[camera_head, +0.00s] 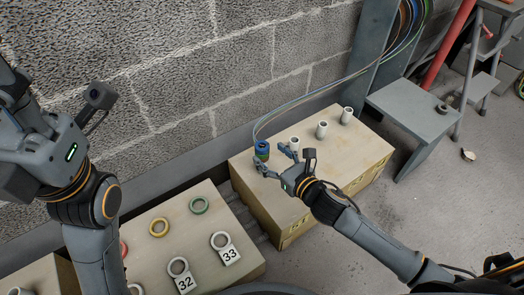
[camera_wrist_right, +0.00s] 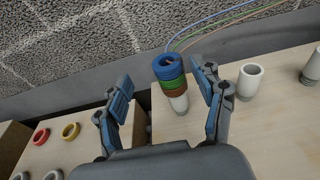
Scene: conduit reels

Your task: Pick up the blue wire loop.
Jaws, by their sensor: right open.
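The blue wire loop (camera_head: 262,146) sits at the top of a stack of coloured loops on a white post at the left end of the right crate. In the right wrist view, the blue loop (camera_wrist_right: 167,67) lies above green and brown ones. My right gripper (camera_head: 270,158) is open beside the stack. In the right wrist view, the stack shows between its spread fingers (camera_wrist_right: 161,74), closer to the right finger, with no clear contact. My left gripper (camera_head: 14,85) is at the far left edge, partly cut off, away from the loops.
Several bare white posts (camera_head: 322,130) stand on the right crate (camera_head: 350,160). Thin wires run from the stack to a rack at the back. A block wall stands behind.

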